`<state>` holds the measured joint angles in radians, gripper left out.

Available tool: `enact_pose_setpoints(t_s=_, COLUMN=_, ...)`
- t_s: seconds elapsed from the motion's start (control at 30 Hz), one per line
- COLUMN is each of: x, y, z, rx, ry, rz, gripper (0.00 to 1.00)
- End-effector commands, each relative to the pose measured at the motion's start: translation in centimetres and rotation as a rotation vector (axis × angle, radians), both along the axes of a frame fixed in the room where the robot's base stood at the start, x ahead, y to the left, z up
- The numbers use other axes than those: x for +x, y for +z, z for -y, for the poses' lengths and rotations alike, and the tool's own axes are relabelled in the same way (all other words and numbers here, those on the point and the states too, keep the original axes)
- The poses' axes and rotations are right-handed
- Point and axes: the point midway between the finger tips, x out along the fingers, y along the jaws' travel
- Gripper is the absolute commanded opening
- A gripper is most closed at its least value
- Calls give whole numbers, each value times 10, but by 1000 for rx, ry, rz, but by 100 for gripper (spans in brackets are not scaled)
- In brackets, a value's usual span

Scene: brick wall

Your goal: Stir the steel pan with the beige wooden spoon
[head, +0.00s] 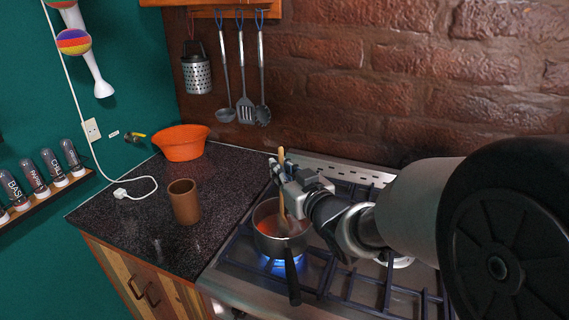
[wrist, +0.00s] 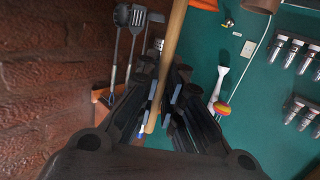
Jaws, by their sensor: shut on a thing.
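The steel pan (head: 267,241) stands on a lit burner of the stove, with a reddish-orange content inside and its black handle toward the front. My gripper (head: 281,170) is above the pan and shut on the beige wooden spoon (head: 281,204). The spoon is close to upright, and its lower end is in the pan's content. Its tip is hidden there. In the wrist view the spoon (wrist: 173,42) runs between the fingers of my gripper (wrist: 168,97). The pan does not show clearly in the wrist view.
A brown cup (head: 184,203) and an orange bowl (head: 181,143) stand on the dark counter (head: 150,230) left of the stove. Steel utensils (head: 243,105) and a perforated holder (head: 197,77) hang on the brick wall. Blue flame burns under the pan. Stove grates (head: 345,275) lie to the right.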

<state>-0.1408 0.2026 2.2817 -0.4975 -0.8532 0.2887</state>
Motion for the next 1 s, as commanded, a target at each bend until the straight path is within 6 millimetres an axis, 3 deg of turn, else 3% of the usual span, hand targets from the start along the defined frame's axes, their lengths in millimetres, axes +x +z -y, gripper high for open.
enact_pose_setpoints(t_s=0.43, x=1, y=5, z=0, rx=0, ry=-2, rz=0, gripper=0)
enact_pose_setpoints(t_s=1.0, x=1, y=52, z=-1, rx=0, ry=-2, rz=1, gripper=0)
